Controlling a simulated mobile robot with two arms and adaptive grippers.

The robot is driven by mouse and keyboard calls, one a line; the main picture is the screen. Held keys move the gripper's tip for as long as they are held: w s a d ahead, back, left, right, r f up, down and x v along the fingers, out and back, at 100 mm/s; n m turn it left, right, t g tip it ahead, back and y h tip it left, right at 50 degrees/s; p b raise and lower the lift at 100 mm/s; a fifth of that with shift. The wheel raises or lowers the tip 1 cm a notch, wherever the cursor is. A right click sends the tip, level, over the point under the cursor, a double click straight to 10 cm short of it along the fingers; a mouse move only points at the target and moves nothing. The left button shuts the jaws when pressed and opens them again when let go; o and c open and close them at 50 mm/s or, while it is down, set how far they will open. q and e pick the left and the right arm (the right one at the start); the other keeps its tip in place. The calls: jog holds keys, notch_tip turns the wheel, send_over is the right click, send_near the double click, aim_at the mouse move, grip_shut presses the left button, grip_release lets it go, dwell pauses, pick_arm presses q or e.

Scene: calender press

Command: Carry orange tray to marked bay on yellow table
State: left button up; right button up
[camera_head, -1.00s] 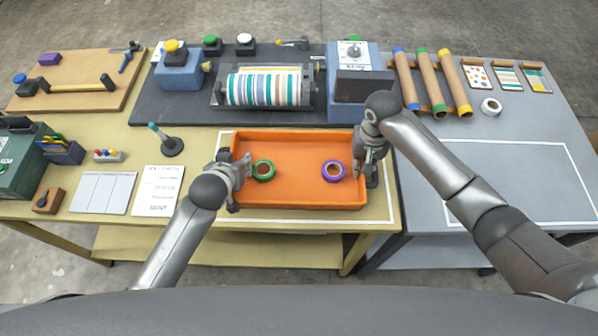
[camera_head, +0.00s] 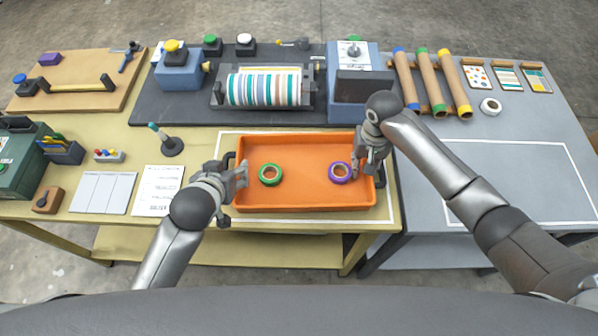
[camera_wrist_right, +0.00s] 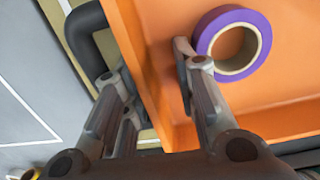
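The orange tray (camera_head: 305,206) rests on the yellow table inside a white-outlined bay (camera_head: 300,221). A green ring (camera_head: 270,174) and a purple ring (camera_head: 340,173) lie in it. My right gripper (camera_head: 368,165) is at the tray's right end. In the right wrist view, its spread fingers (camera_wrist_right: 150,85) straddle the tray wall (camera_wrist_right: 148,62), with one finger inside beside the purple ring (camera_wrist_right: 234,42) and a gap around the wall. A dark handle (camera_wrist_right: 88,40) shows outside that wall. My left gripper (camera_head: 236,182) is at the left end, its fingers apart near the rim and left handle.
A grey table (camera_head: 490,170) with another white outline adjoins on the right; that outline is empty. The press with a striped roller (camera_head: 264,88) stands behind the tray. A stamp-like tool (camera_head: 170,144) and a printed sheet (camera_head: 158,190) are to its left.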

jog(key=o, duration=0.8)
jog(key=shift+a, duration=0.1)
notch_tip(320, 180, up, 12)
jog(key=shift+f, duration=0.1)
dwell(0.3)
pick_arm(q)
jog(key=shift+s, duration=0.1)
dwell(0.4)
